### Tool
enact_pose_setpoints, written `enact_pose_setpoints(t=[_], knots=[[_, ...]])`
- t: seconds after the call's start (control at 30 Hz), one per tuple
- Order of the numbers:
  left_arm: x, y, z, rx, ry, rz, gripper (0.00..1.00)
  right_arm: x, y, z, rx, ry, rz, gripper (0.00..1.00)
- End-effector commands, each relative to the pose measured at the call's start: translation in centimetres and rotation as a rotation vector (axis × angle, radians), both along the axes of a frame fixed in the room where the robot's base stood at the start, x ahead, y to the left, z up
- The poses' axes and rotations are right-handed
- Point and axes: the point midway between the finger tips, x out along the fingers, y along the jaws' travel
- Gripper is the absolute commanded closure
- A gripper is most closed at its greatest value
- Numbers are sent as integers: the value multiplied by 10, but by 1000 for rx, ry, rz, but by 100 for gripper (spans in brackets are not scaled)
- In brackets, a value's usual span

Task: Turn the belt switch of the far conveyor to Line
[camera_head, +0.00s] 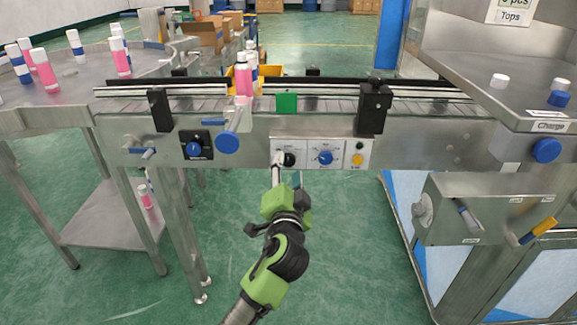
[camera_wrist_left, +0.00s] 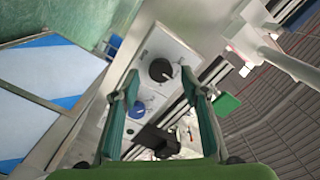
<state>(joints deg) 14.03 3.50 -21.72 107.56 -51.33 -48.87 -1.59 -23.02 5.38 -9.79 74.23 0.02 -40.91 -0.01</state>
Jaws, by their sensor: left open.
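The conveyor (camera_head: 420,148) runs across the head view, with a white control panel (camera_head: 308,145) on its front. On the panel are a black switch knob (camera_head: 289,159) at the left and a blue dial (camera_head: 325,157) to its right. Their labels are too small to read. My left gripper (camera_head: 283,168) is open in front of the black knob and partly covers it. In the left wrist view, the black knob (camera_wrist_left: 162,70) shows beyond the two spread fingers (camera_wrist_left: 160,85), apart from them. The blue dial (camera_wrist_left: 137,109) is partly visible there. My right gripper is not in view.
A separate blue dial (camera_head: 194,149) and a blue hand knob (camera_head: 227,143) are left of the panel. A yellow button (camera_head: 357,160) is at its right end. A pink bottle (camera_head: 243,80) stands on the belt. A steel box with levers (camera_head: 480,210) juts out right.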

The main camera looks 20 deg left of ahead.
Motion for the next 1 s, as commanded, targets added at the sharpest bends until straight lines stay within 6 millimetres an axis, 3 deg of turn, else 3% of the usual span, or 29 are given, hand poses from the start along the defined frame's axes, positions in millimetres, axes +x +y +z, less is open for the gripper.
enact_pose_setpoints(t=[0.2,0.43,0.6,1.0], knots=[[-47,-14,-1,-3,2,-2,59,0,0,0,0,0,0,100],[-83,-25,-1,-1,2,-2,59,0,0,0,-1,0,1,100],[-94,-28,0,0,1,-2,59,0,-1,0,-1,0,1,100],[-94,-28,0,1,0,-1,59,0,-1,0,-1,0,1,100]])
